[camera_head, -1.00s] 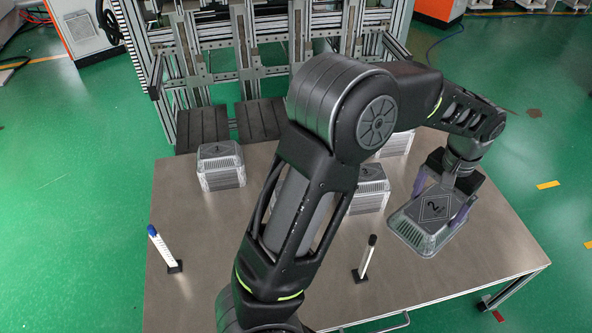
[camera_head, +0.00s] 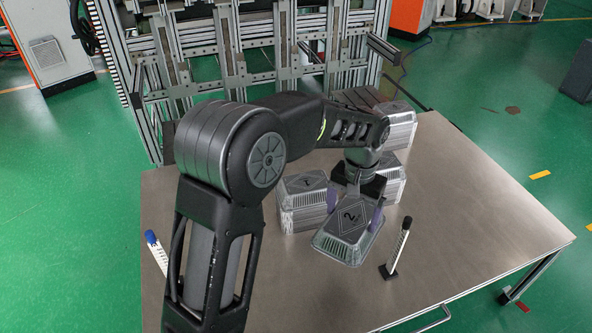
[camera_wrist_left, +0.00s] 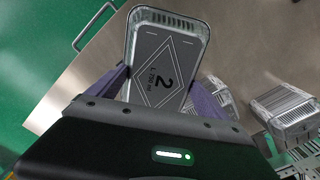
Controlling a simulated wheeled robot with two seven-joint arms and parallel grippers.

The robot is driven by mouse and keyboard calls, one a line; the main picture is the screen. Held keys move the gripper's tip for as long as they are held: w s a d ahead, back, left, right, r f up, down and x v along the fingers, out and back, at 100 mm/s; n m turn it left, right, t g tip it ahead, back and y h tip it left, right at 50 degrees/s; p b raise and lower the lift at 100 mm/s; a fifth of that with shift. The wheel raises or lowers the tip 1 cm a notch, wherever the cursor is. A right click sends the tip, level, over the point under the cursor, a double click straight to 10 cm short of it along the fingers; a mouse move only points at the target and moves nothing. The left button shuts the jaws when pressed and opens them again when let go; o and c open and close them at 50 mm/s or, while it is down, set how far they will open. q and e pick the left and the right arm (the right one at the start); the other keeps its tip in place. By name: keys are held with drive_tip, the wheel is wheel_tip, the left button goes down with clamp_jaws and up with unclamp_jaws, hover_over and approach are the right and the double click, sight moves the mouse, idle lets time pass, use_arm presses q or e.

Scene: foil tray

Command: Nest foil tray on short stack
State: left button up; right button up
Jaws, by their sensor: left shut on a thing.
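My left gripper (camera_head: 354,198) is shut on a shiny foil tray (camera_head: 347,237) with a dark lid marked "2". It holds the tray above the table, and the tray also shows between the fingers in the left wrist view (camera_wrist_left: 162,68). A foil stack (camera_head: 303,212) stands just left of and behind the held tray in the head view. A second stack (camera_head: 396,185) is partly hidden behind my gripper, and a third (camera_head: 402,135) stands farther back. I cannot tell how many trays each stack holds. My right gripper is not in view.
A black-capped marker (camera_head: 402,240) stands upright on a small base, right of the held tray. A blue-capped marker (camera_head: 155,248) stands at the left, partly behind my arm. The metal table (camera_head: 480,220) is clear on the right. A metal frame stands behind it.

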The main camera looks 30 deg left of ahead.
use_arm(q)
wheel_tip(320, 180, down, 7)
drive_tip(key=b, duration=0.5)
drive_tip(key=shift+f, duration=0.15)
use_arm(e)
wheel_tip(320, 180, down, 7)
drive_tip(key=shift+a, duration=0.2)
use_arm(q)
drive_tip(key=shift+a, duration=0.1)
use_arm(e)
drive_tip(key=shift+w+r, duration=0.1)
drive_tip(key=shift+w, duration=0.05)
